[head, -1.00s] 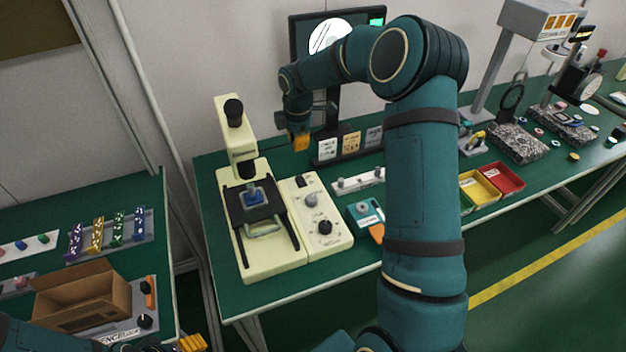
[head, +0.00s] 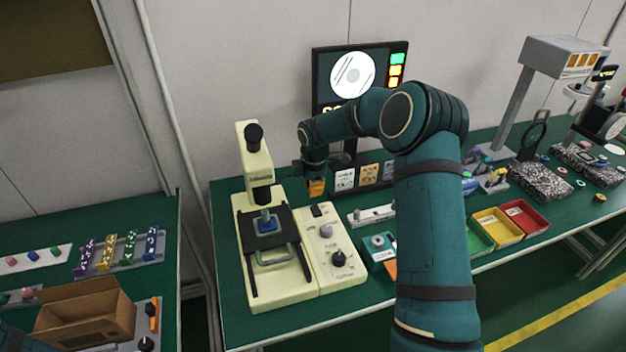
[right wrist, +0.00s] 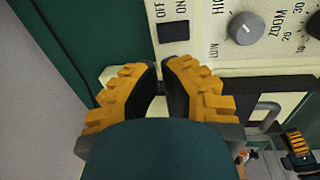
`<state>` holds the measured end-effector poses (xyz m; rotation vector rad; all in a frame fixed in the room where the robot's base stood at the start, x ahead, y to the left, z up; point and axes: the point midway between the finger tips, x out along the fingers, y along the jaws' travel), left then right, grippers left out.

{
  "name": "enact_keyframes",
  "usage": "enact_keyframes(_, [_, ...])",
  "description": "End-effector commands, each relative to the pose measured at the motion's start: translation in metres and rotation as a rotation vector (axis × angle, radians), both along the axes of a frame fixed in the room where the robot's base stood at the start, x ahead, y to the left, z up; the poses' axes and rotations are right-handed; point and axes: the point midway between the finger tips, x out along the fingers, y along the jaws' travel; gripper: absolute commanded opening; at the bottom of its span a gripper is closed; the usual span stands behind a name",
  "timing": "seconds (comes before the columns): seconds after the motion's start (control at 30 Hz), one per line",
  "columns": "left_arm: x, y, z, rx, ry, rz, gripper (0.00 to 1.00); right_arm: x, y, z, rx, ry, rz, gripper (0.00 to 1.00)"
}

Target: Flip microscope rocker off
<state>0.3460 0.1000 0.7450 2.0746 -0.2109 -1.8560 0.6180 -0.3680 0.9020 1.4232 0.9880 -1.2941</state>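The cream microscope (head: 246,285) stands on the left end of the green bench. Its control panel (head: 347,281) is on its right side, with the black rocker (head: 318,210) at the back. In the right wrist view the rocker (right wrist: 173,31) sits beside its OFF and ON labels; which side is pressed I cannot tell. My right gripper (head: 316,189) hangs just behind and above the rocker. Its yellow fingertips (right wrist: 160,66) are together, empty, apart from the rocker in the picture. My left gripper (right wrist: 297,145) shows small in the right wrist view, its fingers unclear.
Two knobs (head: 326,231) (head: 339,258) stand on the panel in front of the rocker. A monitor (head: 397,95) stands behind. A grey bar (head: 371,215) lies right of the panel, with red (head: 525,219) and yellow bins farther right. An open cardboard box (head: 85,318) is at lower left.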

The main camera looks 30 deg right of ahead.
Motion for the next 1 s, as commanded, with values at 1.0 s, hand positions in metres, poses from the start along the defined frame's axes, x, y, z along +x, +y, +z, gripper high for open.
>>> enact_keyframes(1.0, [0.003,0.0,-0.016,0.001,-0.008,0.002,0.68,0.01,-0.002,-0.08,0.0,0.001,0.001,0.0])
